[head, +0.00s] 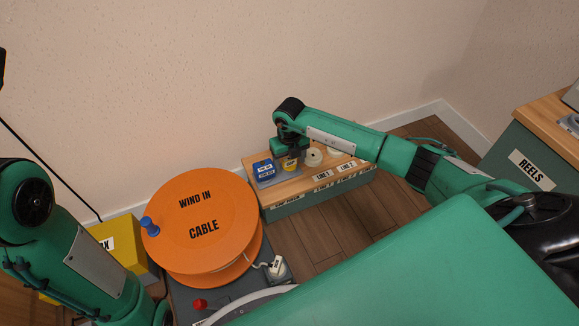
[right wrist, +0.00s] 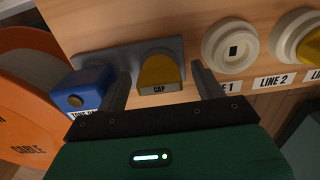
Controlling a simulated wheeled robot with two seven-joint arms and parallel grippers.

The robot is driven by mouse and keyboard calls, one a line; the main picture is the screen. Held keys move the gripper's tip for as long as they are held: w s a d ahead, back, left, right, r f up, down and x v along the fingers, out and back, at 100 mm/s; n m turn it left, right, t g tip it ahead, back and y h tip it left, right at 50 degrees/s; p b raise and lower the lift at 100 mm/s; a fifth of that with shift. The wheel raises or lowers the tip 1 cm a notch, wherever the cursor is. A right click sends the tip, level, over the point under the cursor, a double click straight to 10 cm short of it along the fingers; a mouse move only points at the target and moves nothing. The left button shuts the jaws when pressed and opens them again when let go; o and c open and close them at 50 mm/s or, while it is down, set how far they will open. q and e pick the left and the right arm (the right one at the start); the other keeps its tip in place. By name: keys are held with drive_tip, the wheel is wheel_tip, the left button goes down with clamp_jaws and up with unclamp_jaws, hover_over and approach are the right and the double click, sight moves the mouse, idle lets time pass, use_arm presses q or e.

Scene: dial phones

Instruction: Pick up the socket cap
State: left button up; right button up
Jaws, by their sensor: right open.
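The socket cap (right wrist: 160,73) is a yellow piece labelled CAP, on a grey plate (right wrist: 120,58) on the wooden bench top. It also shows in the head view (head: 289,165), partly hidden below my right gripper (head: 290,151). In the right wrist view my right gripper (right wrist: 160,82) is open, with one finger on each side of the cap. A gap shows between the cap and the right finger; I cannot tell whether the left finger touches it. My left arm is at the left of the head view, but its gripper is not visible.
A blue block (right wrist: 85,92) stands close to the left finger. Round white sockets (right wrist: 232,46) lie to the right, above LINE labels. A large orange cable reel (head: 203,222) stands left of the bench (head: 300,200). A yellow box (head: 120,245) is farther left.

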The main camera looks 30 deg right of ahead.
drive_tip(key=c, duration=1.2)
drive_tip(key=shift+r, duration=0.1)
